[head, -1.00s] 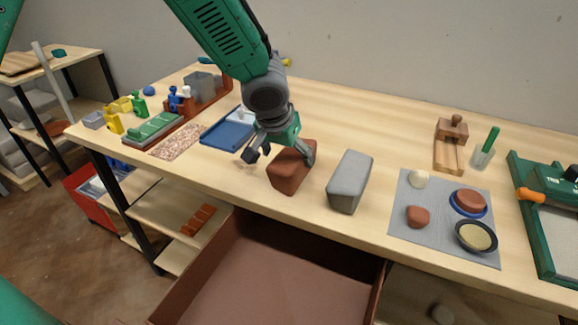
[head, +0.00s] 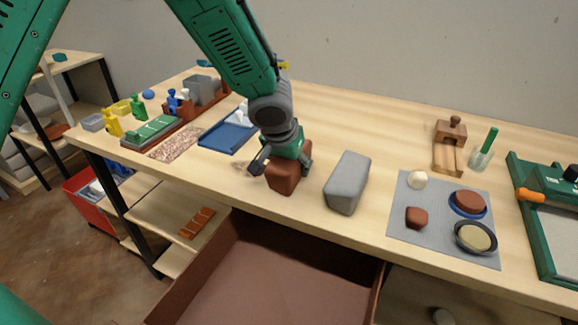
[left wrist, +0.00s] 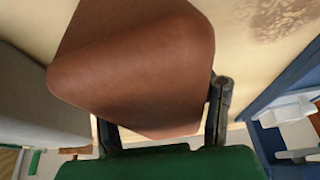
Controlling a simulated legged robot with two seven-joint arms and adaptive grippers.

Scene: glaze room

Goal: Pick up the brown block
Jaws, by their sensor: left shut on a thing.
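The brown block (head: 283,178) stands on the table near its front edge, left of a grey block. My left gripper (head: 281,163) comes down on it from above, with its fingers on either side of the block. In the left wrist view the brown block (left wrist: 135,60) fills much of the picture, and the fingers of my left gripper (left wrist: 163,120) close on its sides. The block still appears to rest on the table. The gripper hides its upper part in the head view. My right gripper is not in view.
The grey block (head: 347,182) stands close on the right. A grey mat (head: 404,232) with clay pieces and dishes lies farther right. A blue tray (head: 228,138) is behind on the left. An open brown drawer (head: 270,275) juts out below the table's front edge.

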